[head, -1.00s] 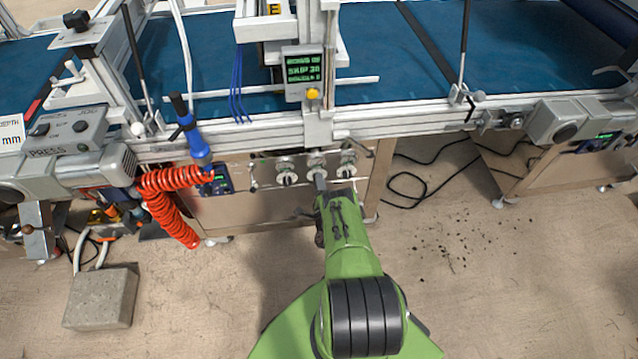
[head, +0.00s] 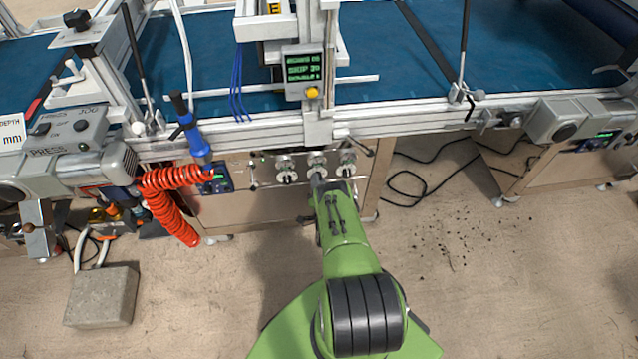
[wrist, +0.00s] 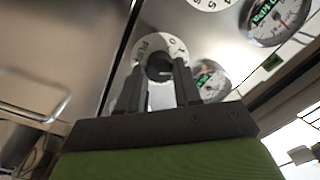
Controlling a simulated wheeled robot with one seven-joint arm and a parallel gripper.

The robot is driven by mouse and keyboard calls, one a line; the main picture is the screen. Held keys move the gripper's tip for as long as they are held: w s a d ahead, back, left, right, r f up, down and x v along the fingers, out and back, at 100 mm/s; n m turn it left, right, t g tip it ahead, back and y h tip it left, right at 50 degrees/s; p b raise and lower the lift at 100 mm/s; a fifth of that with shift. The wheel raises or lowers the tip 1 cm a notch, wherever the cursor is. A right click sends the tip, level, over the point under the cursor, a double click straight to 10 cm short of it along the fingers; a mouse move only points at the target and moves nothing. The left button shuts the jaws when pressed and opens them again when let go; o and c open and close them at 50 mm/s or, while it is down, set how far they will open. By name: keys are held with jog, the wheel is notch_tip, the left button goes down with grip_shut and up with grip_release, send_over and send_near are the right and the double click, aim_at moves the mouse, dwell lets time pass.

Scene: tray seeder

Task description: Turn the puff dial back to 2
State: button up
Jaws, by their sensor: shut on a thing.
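The puff dial (wrist: 158,66) is a dark round knob on a pale plate with lettering and digits, seen in the wrist view. The lettering looks like PUFF; I cannot tell which number the knob points to. My gripper (wrist: 160,75) has one finger on each side of the knob and is shut on it. In the head view my gripper (head: 317,180) reaches the middle of three dials on the steel front panel (head: 265,200). My fingers and wrist cover part of the dial there.
A left dial (head: 286,170) and a right dial (head: 348,160) stand close beside the gripped one. Pressure gauges (wrist: 275,18) show in the wrist view. A small green display (head: 302,68) hangs above. A red coiled hose (head: 170,205) hangs left.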

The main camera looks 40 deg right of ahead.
jog(key=shift+a+f+n, duration=0.1)
jog(key=shift+n, duration=0.3)
jog(key=o, duration=1)
jog(key=shift+o, duration=0.2)
